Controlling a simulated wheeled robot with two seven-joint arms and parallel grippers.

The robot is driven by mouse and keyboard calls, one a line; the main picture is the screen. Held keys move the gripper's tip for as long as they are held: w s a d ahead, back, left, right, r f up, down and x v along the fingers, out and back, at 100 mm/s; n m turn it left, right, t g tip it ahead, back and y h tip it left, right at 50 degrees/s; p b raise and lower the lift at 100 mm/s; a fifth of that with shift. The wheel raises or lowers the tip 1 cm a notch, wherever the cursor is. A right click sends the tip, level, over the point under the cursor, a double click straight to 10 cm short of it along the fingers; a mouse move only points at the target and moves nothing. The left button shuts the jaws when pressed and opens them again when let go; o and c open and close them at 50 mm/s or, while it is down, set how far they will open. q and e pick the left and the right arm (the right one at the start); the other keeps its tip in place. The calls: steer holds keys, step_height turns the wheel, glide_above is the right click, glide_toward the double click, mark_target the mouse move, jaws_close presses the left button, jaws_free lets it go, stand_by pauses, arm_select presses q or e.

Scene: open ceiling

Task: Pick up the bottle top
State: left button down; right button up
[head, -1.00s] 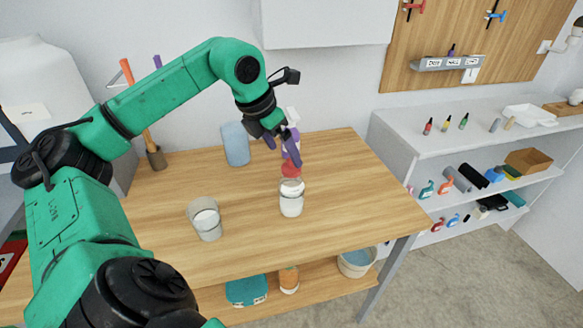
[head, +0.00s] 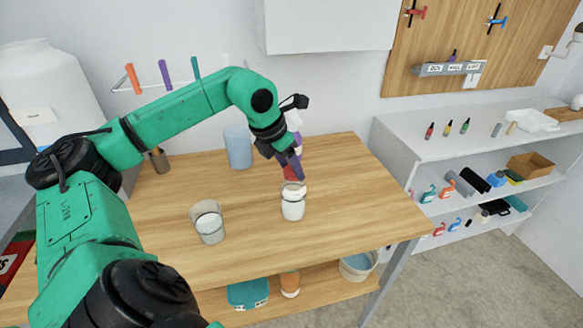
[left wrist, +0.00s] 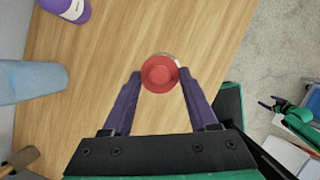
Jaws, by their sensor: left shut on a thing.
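The red bottle top (head: 291,174) is at the tips of my left gripper (head: 290,170), just above and behind the rim of a clear jar with white contents (head: 293,204). In the left wrist view the round red top (left wrist: 160,72) sits between the two purple fingertips of my left gripper (left wrist: 160,80), which are shut on it. A thin pale rim shows behind the top there; most of the jar is hidden under it. I cannot tell whether the top touches the jar.
A second clear cup with white contents (head: 208,222) stands to the left on the wooden table (head: 330,240). A blue cylinder (head: 238,146) stands at the back, and a purple bottle (left wrist: 66,8) shows in the left wrist view. The table's right side is clear.

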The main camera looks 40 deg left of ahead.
arm_select(q)
step_height(320, 180, up, 20)
steer(key=p, duration=0.8)
steer(key=shift+f, duration=0.1)
